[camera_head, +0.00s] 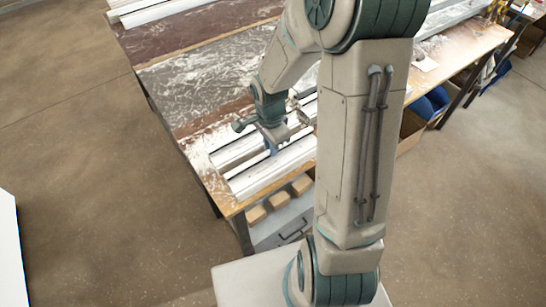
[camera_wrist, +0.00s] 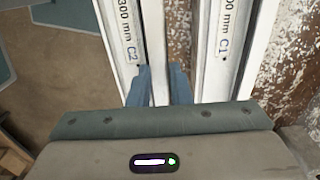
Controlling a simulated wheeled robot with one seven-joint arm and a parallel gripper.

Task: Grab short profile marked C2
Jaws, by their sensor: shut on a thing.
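The profile marked C2 (camera_wrist: 121,22) is a long white channel bar with a "300 mm" label, at the left of the wrist view. My gripper (camera_wrist: 156,84) is shut on its right-hand flange, one blue finger on each side. In the head view my gripper (camera_head: 271,148) is low over the bench, at what appears to be the nearer white profile (camera_head: 262,176). A similar profile marked C1 (camera_wrist: 217,65) lies to the right in the wrist view, apart from the fingers. Whether C2 rests on the bench or is lifted, I cannot tell.
The profiles are at the near end of a worn wooden bench (camera_head: 205,75). Wooden blocks (camera_head: 278,200) sit below its near edge. More long white profiles (camera_head: 150,12) lie at the far end. Open floor (camera_head: 70,130) spreads to the left.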

